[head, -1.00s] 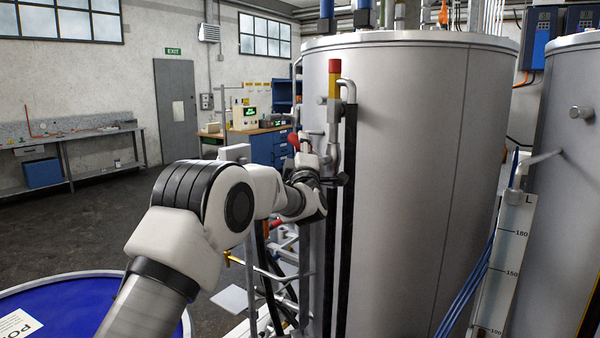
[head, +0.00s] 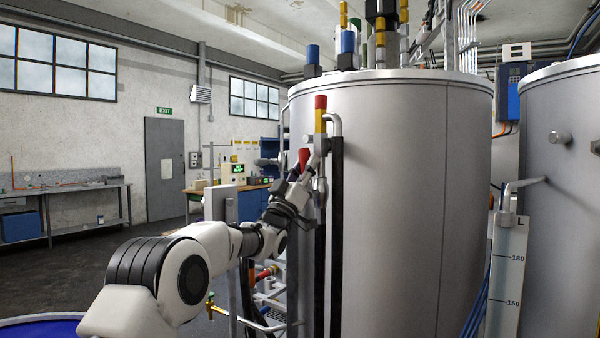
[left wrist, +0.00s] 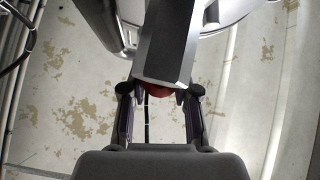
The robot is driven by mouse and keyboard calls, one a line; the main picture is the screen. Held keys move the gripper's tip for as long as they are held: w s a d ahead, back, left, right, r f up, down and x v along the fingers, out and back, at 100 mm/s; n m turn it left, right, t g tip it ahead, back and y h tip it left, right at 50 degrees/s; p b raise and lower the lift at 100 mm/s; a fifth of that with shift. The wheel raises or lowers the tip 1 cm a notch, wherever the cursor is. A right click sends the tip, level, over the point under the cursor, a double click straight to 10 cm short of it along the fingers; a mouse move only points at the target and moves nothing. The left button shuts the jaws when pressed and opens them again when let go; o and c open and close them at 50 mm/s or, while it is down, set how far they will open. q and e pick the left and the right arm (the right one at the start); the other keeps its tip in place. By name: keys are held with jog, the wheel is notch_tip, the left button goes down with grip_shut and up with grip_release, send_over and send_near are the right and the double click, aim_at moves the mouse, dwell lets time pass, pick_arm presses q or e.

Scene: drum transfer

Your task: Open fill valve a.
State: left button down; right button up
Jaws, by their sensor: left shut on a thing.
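A red valve handle (head: 304,158) shows beside the vertical pipe with a red and yellow band (head: 320,115) on the left side of the large grey tank (head: 400,200). My left gripper (head: 298,182) is at this handle, tilted upward. In the left wrist view its fingers (left wrist: 160,95) are on either side of a red piece (left wrist: 158,90), shut on it. A grey rectangular bar (left wrist: 168,45) hides most of that piece. I cannot read a label on the valve. My right gripper is not in view.
Black vertical hoses (head: 336,230) run close to the right of my left gripper. A second tank (head: 560,200) and a level scale (head: 508,265) stand at the right. A blue drum lid (head: 40,330) is at the lower left. The floor behind my arm is clear.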

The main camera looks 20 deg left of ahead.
pick_arm(q)
jog(key=shift+s+d+r+m+g+h, duration=0.1)
jog(key=shift+d+m+g+h, duration=0.15)
jog(key=shift+m+h, duration=0.55)
jog(key=shift+w+d+f+m+g+h, duration=0.1)
jog(key=shift+d+m+g+h, duration=0.1)
jog(key=shift+m+h, duration=0.55)
jog(key=shift+s+d+r+m+g+h, duration=0.15)
jog(key=shift+m+g+h, duration=0.1)
jog(key=shift+m+h, duration=0.5)
jog(key=c, duration=0.8)
grip_release()
jog(key=shift+d, duration=0.1)
jog(key=shift+c, duration=0.2)
jog(key=v, duration=1.2)
jog(key=shift+m, duration=0.3)
